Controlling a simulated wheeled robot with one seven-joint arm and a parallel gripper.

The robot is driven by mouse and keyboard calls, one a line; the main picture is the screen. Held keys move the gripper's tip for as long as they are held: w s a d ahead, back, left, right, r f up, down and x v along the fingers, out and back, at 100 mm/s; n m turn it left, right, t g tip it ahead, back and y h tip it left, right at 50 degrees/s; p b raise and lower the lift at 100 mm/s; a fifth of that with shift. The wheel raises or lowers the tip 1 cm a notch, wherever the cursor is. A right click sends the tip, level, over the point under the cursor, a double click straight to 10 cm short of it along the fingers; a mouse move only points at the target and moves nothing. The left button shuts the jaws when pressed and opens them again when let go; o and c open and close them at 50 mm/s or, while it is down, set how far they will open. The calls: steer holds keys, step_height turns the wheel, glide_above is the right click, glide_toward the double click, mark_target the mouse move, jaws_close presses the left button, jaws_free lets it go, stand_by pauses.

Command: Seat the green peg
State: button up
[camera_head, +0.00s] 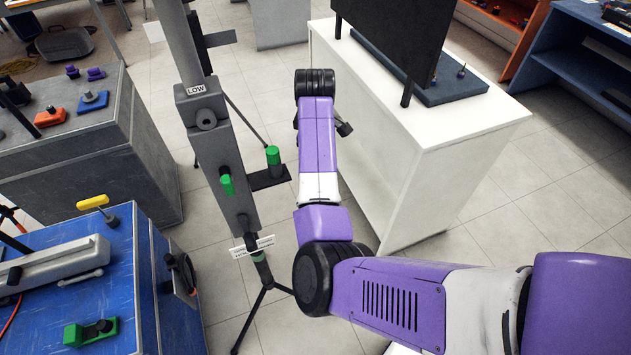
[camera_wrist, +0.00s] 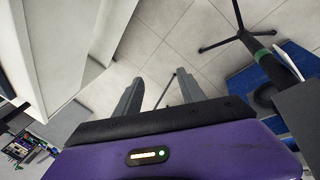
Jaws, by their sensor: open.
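A green peg (camera_head: 273,156) stands upright on a small dark shelf (camera_head: 270,178) at the side of a grey post (camera_head: 218,140). A second green piece (camera_head: 227,185) sticks out from the post's front. I cannot tell which of the two is the task's peg. In the head view the gripper is mostly hidden by my purple arm, which reaches up just right of the shelf. Neither green piece shows clearly in the wrist view.
The post carries a "LOW" label and stands on a tripod; its legs (camera_wrist: 236,14) spread over the floor. A white counter (camera_head: 440,130) stands right of my arm. A grey bench (camera_head: 70,165) and a blue bench (camera_head: 110,270) stand at left. Tiled floor lies between.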

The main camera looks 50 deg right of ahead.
steer(key=s+a+f+n+t, duration=0.2)
steer(key=a+f+n, duration=0.1)
steer(key=f, duration=0.6)
steer(key=shift+a+f+b, duration=0.15)
steer(key=shift+a+b, duration=0.3)
steer(key=shift+a, duration=0.3)
